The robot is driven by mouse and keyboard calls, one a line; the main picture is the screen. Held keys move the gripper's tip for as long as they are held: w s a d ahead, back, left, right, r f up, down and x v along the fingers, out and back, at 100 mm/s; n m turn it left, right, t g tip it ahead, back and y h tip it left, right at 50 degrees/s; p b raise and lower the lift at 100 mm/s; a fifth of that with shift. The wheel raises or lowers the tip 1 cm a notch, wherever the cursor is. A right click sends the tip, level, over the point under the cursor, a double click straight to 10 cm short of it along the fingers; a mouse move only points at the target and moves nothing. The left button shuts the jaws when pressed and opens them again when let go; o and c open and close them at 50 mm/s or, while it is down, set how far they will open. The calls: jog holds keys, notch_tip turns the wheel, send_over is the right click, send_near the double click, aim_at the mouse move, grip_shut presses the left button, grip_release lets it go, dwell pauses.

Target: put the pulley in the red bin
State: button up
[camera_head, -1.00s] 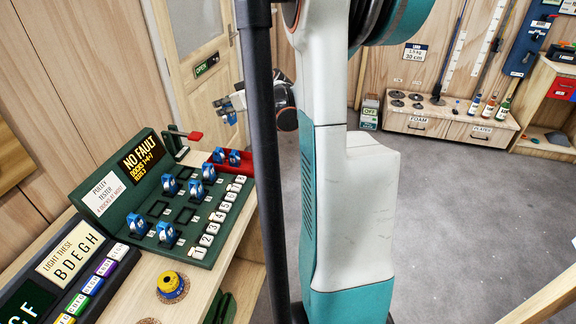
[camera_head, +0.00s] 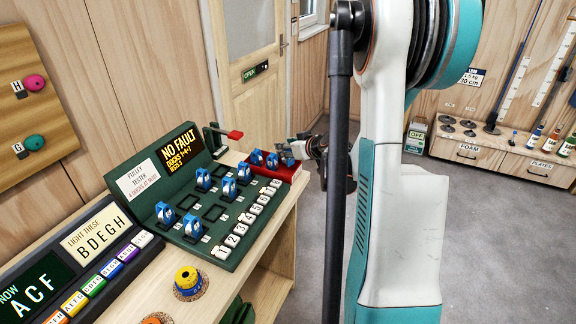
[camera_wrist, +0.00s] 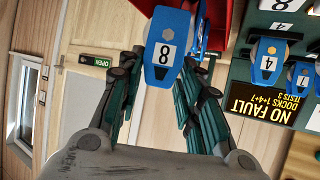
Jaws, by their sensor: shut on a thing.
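My gripper (camera_head: 298,152) is shut on a blue pulley (camera_head: 288,160) at the right end of the red bin (camera_head: 284,173). The held pulley is marked 8 in the wrist view (camera_wrist: 167,48), between my fingers (camera_wrist: 160,90). Part of the red bin (camera_wrist: 222,28) shows behind it there. I cannot tell whether the pulley touches the bin's floor. Two other blue pulleys, one on the left (camera_head: 256,157) and one in the middle (camera_head: 272,161), are in the bin.
The green pulley tester (camera_head: 188,255) holds several blue pulleys and numbered white keys. Its sign (camera_head: 181,149) reads NO FAULT. A red-handled lever (camera_head: 234,135) stands behind the bin. A yellow and blue spool (camera_head: 187,279) sits on the bench in front.

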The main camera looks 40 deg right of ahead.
aim_at(291, 159)
jog(key=shift+f+b, duration=0.9)
jog(key=shift+f, duration=1.5)
jog(key=shift+f, duration=0.15)
jog(key=o, duration=1.1)
jog(key=shift+s+r, duration=0.25)
jog(key=shift+r, duration=0.1)
jog(key=p+v, duration=0.3)
jog(key=v, duration=0.8)
jog(key=shift+s+p, duration=0.2)
jog(key=shift+p, duration=0.2)
